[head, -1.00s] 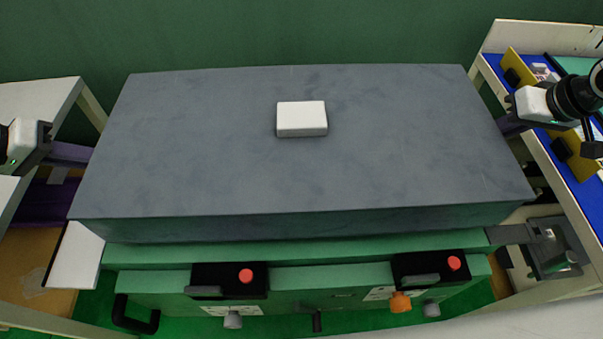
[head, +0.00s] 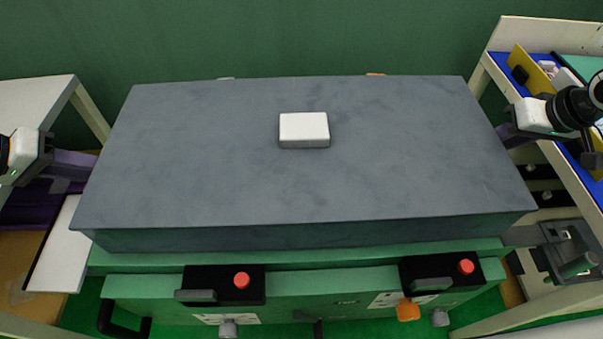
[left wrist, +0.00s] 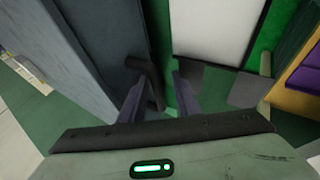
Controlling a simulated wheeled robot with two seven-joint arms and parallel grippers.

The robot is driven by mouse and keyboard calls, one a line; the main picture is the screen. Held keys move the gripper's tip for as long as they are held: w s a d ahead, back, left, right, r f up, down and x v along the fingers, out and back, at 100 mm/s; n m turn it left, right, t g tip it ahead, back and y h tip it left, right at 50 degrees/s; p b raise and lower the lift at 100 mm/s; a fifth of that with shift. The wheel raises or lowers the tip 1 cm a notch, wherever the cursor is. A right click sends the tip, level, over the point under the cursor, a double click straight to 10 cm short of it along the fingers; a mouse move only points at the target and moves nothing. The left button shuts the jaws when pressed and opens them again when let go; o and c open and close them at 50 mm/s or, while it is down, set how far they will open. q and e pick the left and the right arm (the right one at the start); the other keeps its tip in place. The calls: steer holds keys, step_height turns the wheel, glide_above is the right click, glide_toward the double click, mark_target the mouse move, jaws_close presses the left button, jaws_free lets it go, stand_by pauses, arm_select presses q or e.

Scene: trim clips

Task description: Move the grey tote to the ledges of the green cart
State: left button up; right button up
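The grey tote (head: 200,180) is a wide slab-like box, level, above the green cart (head: 330,285); whether its underside touches the ledges is hidden. A white block (head: 304,127) lies on its top. My left gripper (head: 88,160) is at the tote's left side. In the left wrist view its fingers (left wrist: 160,95) stand either side of a dark handle (left wrist: 138,66) on the tote's side (left wrist: 70,50). My right gripper (head: 507,132) is at the tote's right side, its fingertips partly hidden. Both appear to hold the tote by its sides.
The cart's front has black boxes with red buttons (head: 241,281) and an orange knob (head: 408,310). A white table (head: 35,95) and purple crate (head: 35,205) stand on the left. A shelf with blue mat (head: 508,78) and yellow bins (head: 522,62) stands close on the right.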

arm_select(q)
steer(key=shift+d+r, duration=0.1)
steer(key=shift+r, duration=0.05)
arm_select(e)
steer(key=shift+r, duration=0.2)
arm_select(q)
steer(key=v, duration=0.8)
arm_select(e)
steer(key=v, duration=1.1)
steer(key=shift+s+r, duration=0.2)
steer(key=shift+r, duration=0.1)
